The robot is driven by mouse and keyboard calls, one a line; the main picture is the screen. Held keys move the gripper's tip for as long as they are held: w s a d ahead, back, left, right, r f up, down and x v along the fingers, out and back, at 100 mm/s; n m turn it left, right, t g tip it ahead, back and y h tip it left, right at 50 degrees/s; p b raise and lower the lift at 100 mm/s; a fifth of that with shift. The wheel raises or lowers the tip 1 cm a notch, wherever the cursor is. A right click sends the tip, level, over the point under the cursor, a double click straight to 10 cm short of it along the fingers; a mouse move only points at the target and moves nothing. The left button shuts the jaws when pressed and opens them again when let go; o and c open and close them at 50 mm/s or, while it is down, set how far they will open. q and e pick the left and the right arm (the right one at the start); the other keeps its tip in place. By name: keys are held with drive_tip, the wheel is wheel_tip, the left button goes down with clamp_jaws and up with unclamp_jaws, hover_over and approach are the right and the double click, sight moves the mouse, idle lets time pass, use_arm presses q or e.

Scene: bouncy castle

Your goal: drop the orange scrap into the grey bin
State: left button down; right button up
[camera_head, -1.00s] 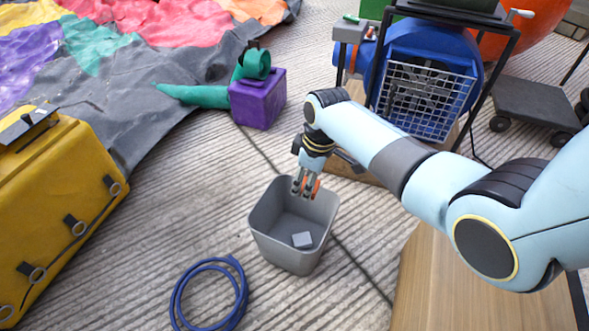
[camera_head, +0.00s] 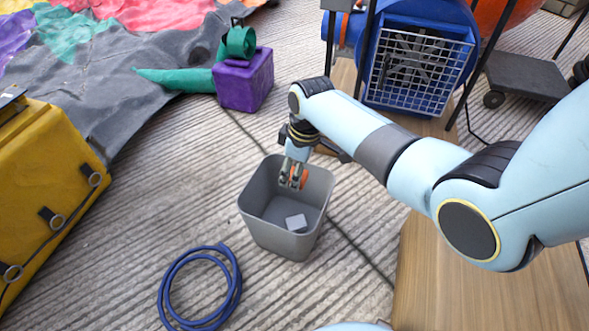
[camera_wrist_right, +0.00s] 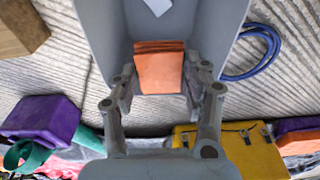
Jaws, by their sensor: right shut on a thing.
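The grey bin (camera_head: 258,222) stands open on the ground in the middle of the head view. My right gripper (camera_head: 292,184) is over the bin's opening, its fingertips pointing down at about rim height. It is shut on the orange scrap (camera_head: 299,177), which also shows between the fingers in the right wrist view (camera_wrist_right: 160,68). A small light grey piece (camera_head: 296,222) lies on the bin floor. The bin's walls (camera_wrist_right: 105,35) surround the scrap in the right wrist view. My left gripper is not in view.
A coiled blue hose (camera_head: 165,290) lies in front of the bin. A yellow case (camera_head: 50,185) stands at the left. A purple block (camera_head: 245,82) with a green strap is behind. A blue blower (camera_head: 425,65) stands behind my right arm. A wooden surface (camera_head: 440,280) is at the right.

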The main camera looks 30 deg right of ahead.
sight(303, 177)
drive_tip(key=o, duration=0.9)
drive_tip(key=shift+r, duration=0.1)
drive_tip(key=r, duration=0.4)
drive_tip(key=s+r, duration=0.1)
drive_tip(key=r, duration=0.3)
drive_tip(key=d+r, duration=0.1)
drive_tip(key=r, duration=0.2)
drive_tip(key=shift+s+d+r, duration=0.1)
drive_tip(key=shift+s+r, duration=0.1)
drive_tip(key=shift+r, duration=0.2)
drive_tip(key=shift+s+f, duration=0.1)
drive_tip(key=shift+s, duration=0.05)
